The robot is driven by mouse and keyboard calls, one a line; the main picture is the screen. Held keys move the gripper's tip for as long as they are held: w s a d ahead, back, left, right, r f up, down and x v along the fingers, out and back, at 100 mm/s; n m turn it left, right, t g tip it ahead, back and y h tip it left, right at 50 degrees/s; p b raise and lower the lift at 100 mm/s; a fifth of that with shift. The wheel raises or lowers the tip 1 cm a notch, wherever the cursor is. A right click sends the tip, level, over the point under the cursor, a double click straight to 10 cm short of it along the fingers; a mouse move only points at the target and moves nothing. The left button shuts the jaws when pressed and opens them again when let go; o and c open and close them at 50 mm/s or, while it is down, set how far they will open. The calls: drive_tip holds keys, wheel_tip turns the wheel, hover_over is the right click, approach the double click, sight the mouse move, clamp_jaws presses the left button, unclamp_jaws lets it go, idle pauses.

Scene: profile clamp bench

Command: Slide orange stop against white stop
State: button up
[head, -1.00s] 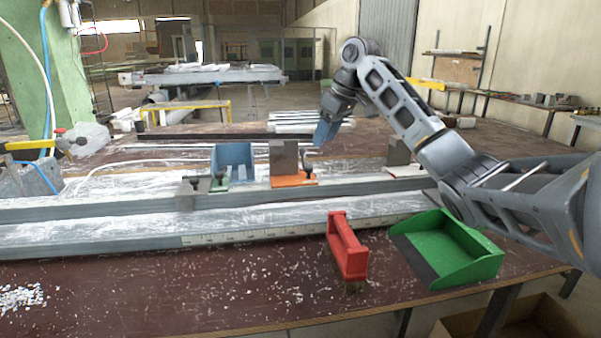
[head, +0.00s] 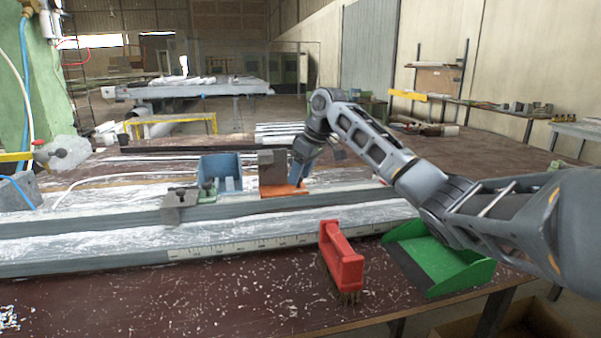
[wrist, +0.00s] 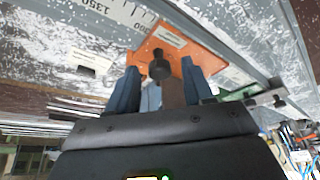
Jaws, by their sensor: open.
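The orange stop has an orange base (head: 285,190) and an upright brown-grey block (head: 272,168). It sits on the long metal profile in the middle of the bench. My gripper (head: 298,178) points down at the right end of this base. In the wrist view the orange base (wrist: 185,45) lies just beyond my open fingers (wrist: 160,70), and its dark knob (wrist: 158,67) shows between them. I cannot tell whether the fingers touch it. The white stop is not visible now; my arm covers that stretch of profile.
A blue stop (head: 220,168) and a grey clamp block (head: 180,202) stand left of the orange stop. In front lie a red brush (head: 342,255) and a green dustpan (head: 440,258). A ruler strip (head: 250,245) runs along the front profile.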

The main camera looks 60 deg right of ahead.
clamp_jaws()
idle(0.4)
